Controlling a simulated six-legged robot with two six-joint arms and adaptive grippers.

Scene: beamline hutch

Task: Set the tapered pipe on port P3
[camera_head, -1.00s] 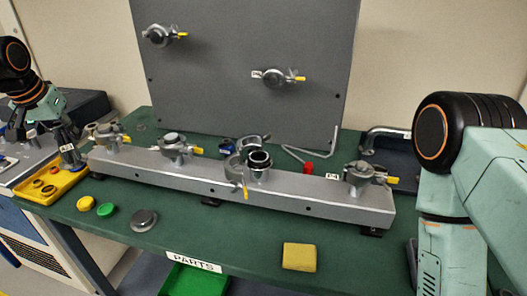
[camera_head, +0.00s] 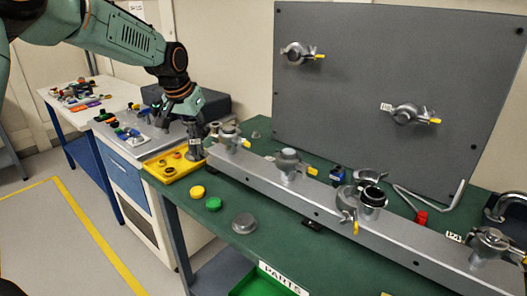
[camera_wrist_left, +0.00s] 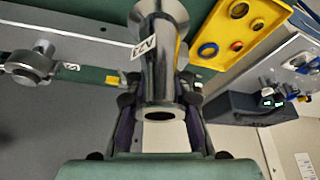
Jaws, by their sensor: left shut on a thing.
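The tapered pipe (camera_head: 194,146) is a grey metal piece with a flared end. My left gripper (camera_head: 183,112) is shut on it and holds it by the yellow tray, left of the rail. In the left wrist view the pipe (camera_wrist_left: 158,75) sits between the fingers, with a white label on its side and an open round end facing the camera. On the grey rail (camera_head: 325,193), the third port from the left (camera_head: 373,198) has a dark ring on top and an open clamp (camera_head: 348,204) beside it. I take this as P3; its label is not readable. My right gripper is out of view.
The other rail ports (camera_head: 229,137) carry clamps with yellow handles. A grey panel (camera_head: 390,65) stands behind. The yellow tray (camera_head: 190,173) holds rings. Yellow and green caps (camera_head: 213,203) and a grey disc (camera_head: 243,223) lie in front of the rail.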

